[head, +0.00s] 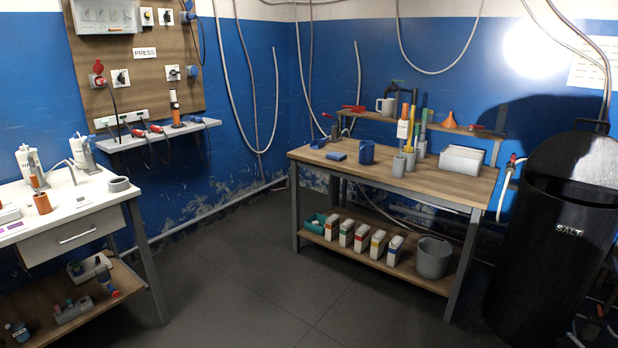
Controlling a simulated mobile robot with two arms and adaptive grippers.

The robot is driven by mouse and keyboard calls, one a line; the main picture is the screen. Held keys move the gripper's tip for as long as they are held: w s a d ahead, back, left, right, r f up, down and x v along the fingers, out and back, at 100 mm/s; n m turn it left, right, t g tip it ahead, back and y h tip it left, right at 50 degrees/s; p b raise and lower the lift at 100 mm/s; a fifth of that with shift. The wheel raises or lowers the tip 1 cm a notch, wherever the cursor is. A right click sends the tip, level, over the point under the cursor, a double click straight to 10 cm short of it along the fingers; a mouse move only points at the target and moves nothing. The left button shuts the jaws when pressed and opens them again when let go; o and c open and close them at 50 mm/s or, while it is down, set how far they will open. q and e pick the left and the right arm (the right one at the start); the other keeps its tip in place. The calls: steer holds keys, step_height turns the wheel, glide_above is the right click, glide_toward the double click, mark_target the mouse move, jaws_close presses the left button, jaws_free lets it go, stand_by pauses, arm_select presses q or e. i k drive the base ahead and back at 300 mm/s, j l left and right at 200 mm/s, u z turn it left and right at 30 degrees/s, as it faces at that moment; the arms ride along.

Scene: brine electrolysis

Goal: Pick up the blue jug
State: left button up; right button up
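A blue jug (367,153) stands upright on the wooden top of the workbench (440,180) at the centre right, near the bench's middle. It looks like a small dark blue open cup; I cannot make out its handle clearly. Neither of my grippers is in the head view.
Beside the jug are a small blue block (336,156) and grey holders with coloured rods (399,165). A white box (461,160) sits at the bench's right. A black salt barrel (550,250) stands at right, a white table (80,208) at left. The floor (250,290) between is clear.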

mark_target(366, 148)
steer(key=i+j+u, duration=0.1)
steer(key=i+u, duration=0.25)
steer(key=i, duration=1.9)
